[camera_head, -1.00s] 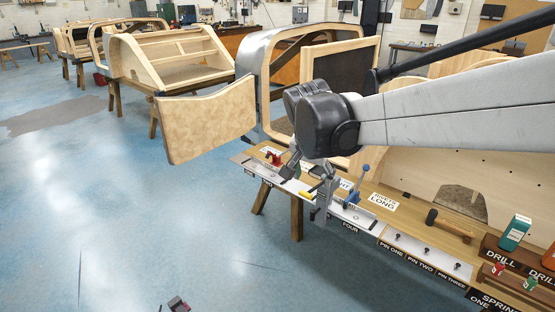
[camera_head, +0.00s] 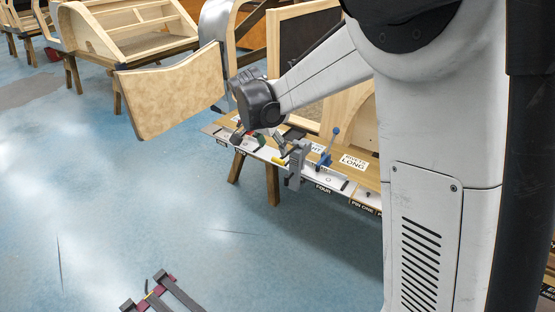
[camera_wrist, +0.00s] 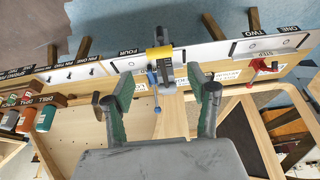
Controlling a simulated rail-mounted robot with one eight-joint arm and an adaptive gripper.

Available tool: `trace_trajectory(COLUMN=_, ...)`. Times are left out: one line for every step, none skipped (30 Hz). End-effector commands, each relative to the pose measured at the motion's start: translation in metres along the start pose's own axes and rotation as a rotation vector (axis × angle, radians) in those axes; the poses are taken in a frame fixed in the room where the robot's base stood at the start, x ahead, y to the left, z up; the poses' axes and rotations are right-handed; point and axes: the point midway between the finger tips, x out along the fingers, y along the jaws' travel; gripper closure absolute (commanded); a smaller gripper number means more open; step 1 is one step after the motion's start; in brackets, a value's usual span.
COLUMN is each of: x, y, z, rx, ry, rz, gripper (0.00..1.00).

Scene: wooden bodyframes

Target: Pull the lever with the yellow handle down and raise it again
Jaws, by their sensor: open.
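The lever's yellow handle (camera_head: 280,162) sticks out beside a grey metal bracket (camera_head: 296,166) at the front edge of the wooden bench. In the wrist view the yellow handle (camera_wrist: 159,58) lies ahead of my gripper (camera_wrist: 160,97), roughly centred between the two spread fingers. My gripper is open, with nothing between its fingers. In the head view my gripper (camera_head: 274,137) is just above and slightly left of the handle and looks apart from it. The lever's pivot is too small to make out.
A blue-handled lever (camera_head: 330,142) stands right beside the yellow one. A red clamp (camera_wrist: 262,67) is farther along the bench. A curved wooden panel (camera_head: 172,92) is left of my gripper. Open blue floor lies in front of the bench.

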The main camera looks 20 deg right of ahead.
Motion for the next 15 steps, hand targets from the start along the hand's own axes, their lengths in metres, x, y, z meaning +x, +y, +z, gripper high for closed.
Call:
trace_trajectory(x=0.011, y=0.000, z=0.000, rx=0.001, ry=0.000, rz=0.000, gripper=0.46)
trace_trajectory(x=0.016, y=0.000, z=0.000, rx=0.001, ry=0.000, rz=0.000, gripper=0.46)
trace_trajectory(x=0.024, y=0.000, z=0.000, rx=0.001, ry=0.000, rz=0.000, gripper=0.46)
trace_trajectory(x=0.029, y=0.000, z=0.000, rx=0.001, ry=0.000, rz=0.000, gripper=0.46)
trace_trajectory(x=0.035, y=0.000, z=0.000, rx=0.001, ry=0.000, rz=0.000, gripper=0.46)
trace_trajectory(x=0.042, y=0.000, z=0.000, rx=0.001, ry=0.000, rz=0.000, gripper=0.46)
trace_trajectory(x=0.047, y=0.000, z=0.000, rx=0.001, ry=0.000, rz=0.000, gripper=0.46)
trace_trajectory(x=0.051, y=0.000, z=0.000, rx=0.001, ry=0.000, rz=0.000, gripper=0.46)
trace_trajectory(x=0.058, y=0.000, z=0.000, rx=0.001, ry=0.000, rz=0.000, gripper=0.46)
trace_trajectory(x=0.061, y=0.000, z=0.000, rx=0.001, ry=0.000, rz=0.000, gripper=0.46)
trace_trajectory(x=0.065, y=0.000, z=0.000, rx=0.001, ry=0.000, rz=0.000, gripper=0.46)
trace_trajectory(x=0.069, y=0.000, z=0.000, rx=0.000, ry=0.000, rz=0.000, gripper=0.46)
trace_trajectory(x=0.072, y=0.000, z=0.000, rx=0.000, ry=0.000, rz=-0.001, gripper=0.46)
trace_trajectory(x=0.075, y=0.000, z=0.000, rx=0.000, ry=0.000, rz=-0.001, gripper=0.46)
trace_trajectory(x=0.077, y=0.000, z=0.000, rx=0.000, ry=0.000, rz=-0.001, gripper=0.46)
